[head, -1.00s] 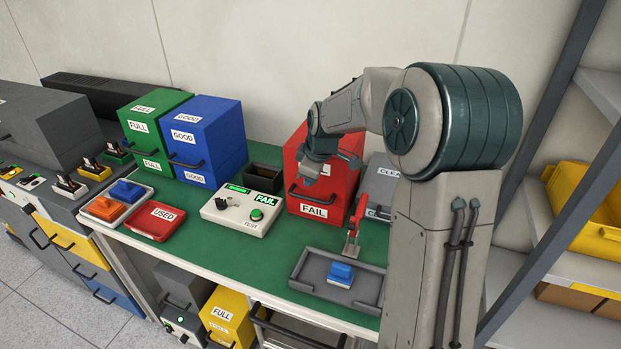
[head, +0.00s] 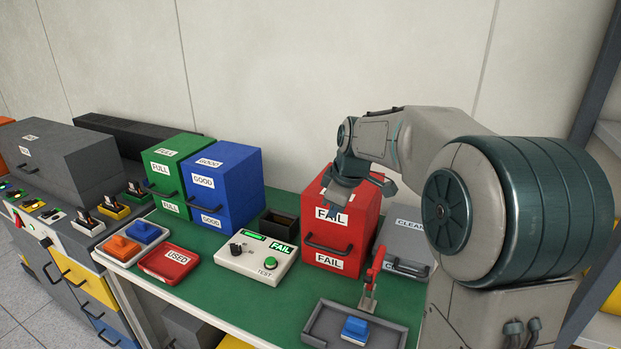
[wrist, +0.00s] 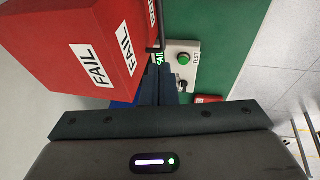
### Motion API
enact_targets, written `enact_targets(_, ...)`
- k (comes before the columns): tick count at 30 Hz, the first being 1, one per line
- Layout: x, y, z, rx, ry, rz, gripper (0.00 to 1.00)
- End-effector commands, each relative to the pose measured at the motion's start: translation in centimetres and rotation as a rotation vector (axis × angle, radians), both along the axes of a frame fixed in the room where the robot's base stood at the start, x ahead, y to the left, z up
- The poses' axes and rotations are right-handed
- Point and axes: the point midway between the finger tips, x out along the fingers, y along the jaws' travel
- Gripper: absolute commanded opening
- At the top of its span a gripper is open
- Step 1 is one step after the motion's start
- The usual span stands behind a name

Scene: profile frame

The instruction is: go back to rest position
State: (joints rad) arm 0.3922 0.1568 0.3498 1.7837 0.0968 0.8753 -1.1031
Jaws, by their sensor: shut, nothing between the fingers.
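My gripper (head: 352,190) hangs in front of the upper part of the red FAIL box (head: 349,222) in the head view and partly covers its upper label. In the wrist view my gripper (wrist: 162,84) has its dark fingers together with nothing between them. The red FAIL box (wrist: 75,45) fills the upper left of that view, and the white test device (wrist: 183,58) shows beyond the fingertips. My arm reaches in from the right side of the head view. I cannot tell whether my gripper touches the box.
On the green bench (head: 278,310) stand the green box (head: 168,185), the blue box (head: 218,190), the test device (head: 256,257) reading FAIL, the red USED tray (head: 168,262) and a grey tray (head: 322,330) with a blue block (head: 355,328). A grey CLEAN box (head: 400,245) stands beside the FAIL box.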

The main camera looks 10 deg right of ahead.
Motion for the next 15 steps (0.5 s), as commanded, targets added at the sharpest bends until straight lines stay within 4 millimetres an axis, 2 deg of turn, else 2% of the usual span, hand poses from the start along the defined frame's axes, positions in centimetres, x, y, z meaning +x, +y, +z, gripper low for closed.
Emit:
enact_targets(5,-5.9,1.2,0.2,0.004,0.040,-0.187,0.00)
enact_targets(8,-10.2,1.5,-0.1,0.019,0.062,-0.340,0.00)
enact_targets(15,-20.2,1.6,-2.0,0.101,0.098,-0.703,0.00)
